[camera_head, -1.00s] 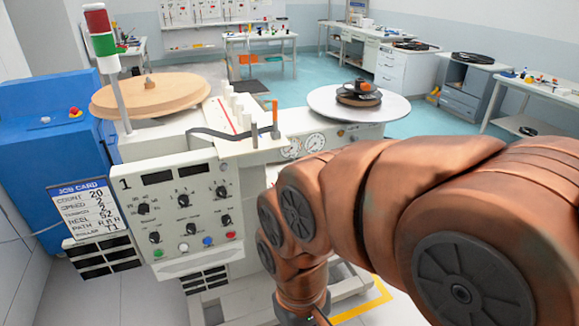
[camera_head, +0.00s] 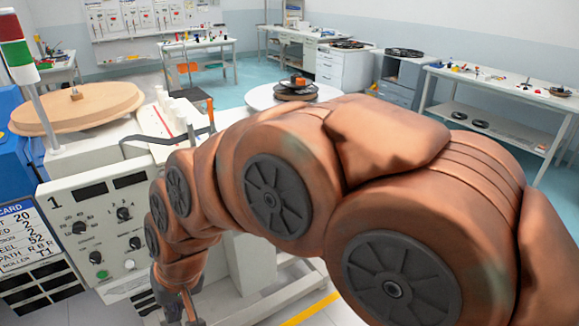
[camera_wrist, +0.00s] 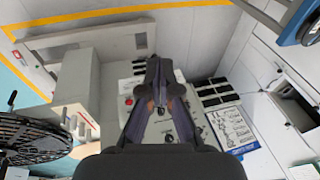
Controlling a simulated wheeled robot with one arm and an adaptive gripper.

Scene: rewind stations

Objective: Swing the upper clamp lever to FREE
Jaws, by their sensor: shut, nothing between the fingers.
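The station marked 1 has a cream control panel (camera_head: 105,222) with several black knobs, partly covered by my arm in the head view. An upright orange-tipped handle (camera_head: 210,110) stands on the station's deck behind my arm. I cannot tell whether it is the upper clamp lever, and I see no FREE label. My gripper (camera_wrist: 158,64) is shut and empty in the wrist view, in front of the control panel, which shows upside down. In the head view my gripper is only partly seen at the bottom edge, below the panel's right side.
A wooden reel disc (camera_head: 78,108) lies on the station's left, and a pale disc (camera_head: 262,96) shows beyond my arm. A job card (camera_wrist: 232,128) and black vent slots (camera_wrist: 218,94) are beside the panel. A dark spoked reel (camera_wrist: 32,138) is at the wrist view's left.

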